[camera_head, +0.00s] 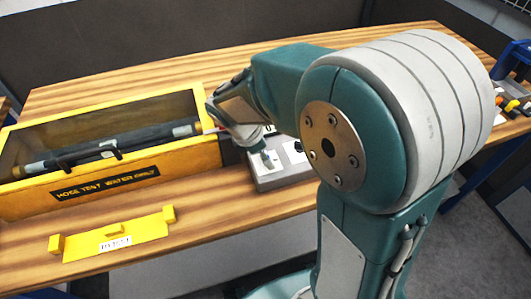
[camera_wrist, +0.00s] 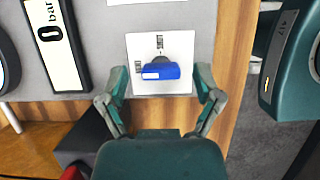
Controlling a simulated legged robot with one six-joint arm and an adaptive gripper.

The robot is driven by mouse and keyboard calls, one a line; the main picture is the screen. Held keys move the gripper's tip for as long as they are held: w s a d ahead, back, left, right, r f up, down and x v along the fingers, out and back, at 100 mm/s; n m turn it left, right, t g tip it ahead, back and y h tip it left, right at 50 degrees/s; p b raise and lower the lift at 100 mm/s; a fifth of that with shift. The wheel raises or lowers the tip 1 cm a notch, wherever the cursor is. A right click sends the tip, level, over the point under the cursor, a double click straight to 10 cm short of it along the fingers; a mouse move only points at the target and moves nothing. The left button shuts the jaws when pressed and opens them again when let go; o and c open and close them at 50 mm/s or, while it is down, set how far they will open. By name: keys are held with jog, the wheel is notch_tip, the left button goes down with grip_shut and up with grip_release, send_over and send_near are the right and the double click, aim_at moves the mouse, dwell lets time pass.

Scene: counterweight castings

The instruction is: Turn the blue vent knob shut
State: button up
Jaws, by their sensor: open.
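The blue vent knob (camera_wrist: 160,72) sits on a white square plate (camera_wrist: 178,44) in the wrist view. Its bar lies roughly crosswise, with a white mark on its left part. A label that reads SHUT is above the knob, and a small label is at its left. My gripper (camera_wrist: 162,76) is open, with one finger on each side of the knob. Both fingers look apart from it. In the head view my gripper (camera_head: 268,158) is over the grey panel box (camera_head: 285,176), and the knob cannot be made out there.
A gauge strip marked 0 bar (camera_wrist: 50,42) is left of the knob. A yellow hose test case (camera_head: 105,187) with a dark hose stands left of the box. A yellow bracket (camera_head: 115,238) lies in front on the wooden bench (camera_head: 200,75). My arm covers much of the right side.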

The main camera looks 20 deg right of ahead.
jog(key=c, duration=1.1)
jog(key=shift+c, duration=0.2)
jog(key=shift+m, duration=0.3)
jog(key=m+g, duration=0.1)
jog(key=m, duration=0.2)
jog(key=shift+w+m+g, duration=0.1)
jog(key=shift+m+g, duration=0.3)
jog(key=m+g+y, duration=0.1)
jog(key=m, duration=0.3)
jog(key=shift+d+m, duration=0.1)
jog(key=shift+m, duration=0.2)
jog(key=m+g+y, duration=0.1)
jog(key=m, duration=0.3)
jog(key=shift+y, duration=0.4)
jog(key=m, duration=0.2)
jog(key=m+y, duration=0.1)
jog(key=m, duration=0.1)
jog(key=shift+d+m+g+y, duration=0.1)
jog(key=shift+m+g+y, duration=0.2)
jog(key=shift+g, duration=0.1)
